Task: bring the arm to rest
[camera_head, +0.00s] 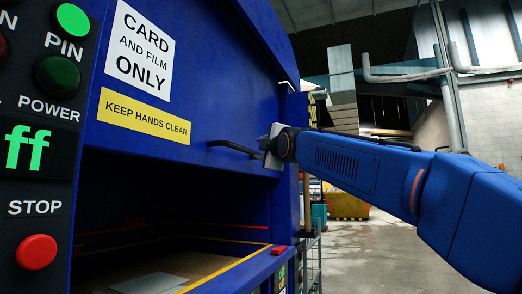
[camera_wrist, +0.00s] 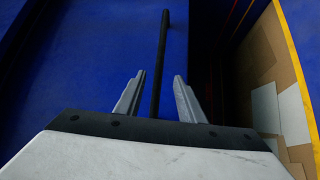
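My gripper (camera_wrist: 159,75) is open in the wrist view, with its two grey fingers spread apart. A black bar handle (camera_wrist: 164,40) on the blue panel runs between the fingers, with gaps showing on both sides. In the head view my gripper (camera_head: 271,146) is at the right end of the bar handle (camera_head: 235,149), close to the blue front of the baling machine (camera_head: 220,90). My blue arm reaches in from the right. Whether the fingers touch the bar is not clear.
The machine's open chamber (camera_head: 150,240) holds flat card (camera_head: 152,284); card (camera_wrist: 265,105) also shows in the wrist view. A control panel with a red stop button (camera_head: 37,252) is at left. Free concrete floor (camera_head: 370,250) lies at right, with a yellow skip (camera_head: 347,206) behind.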

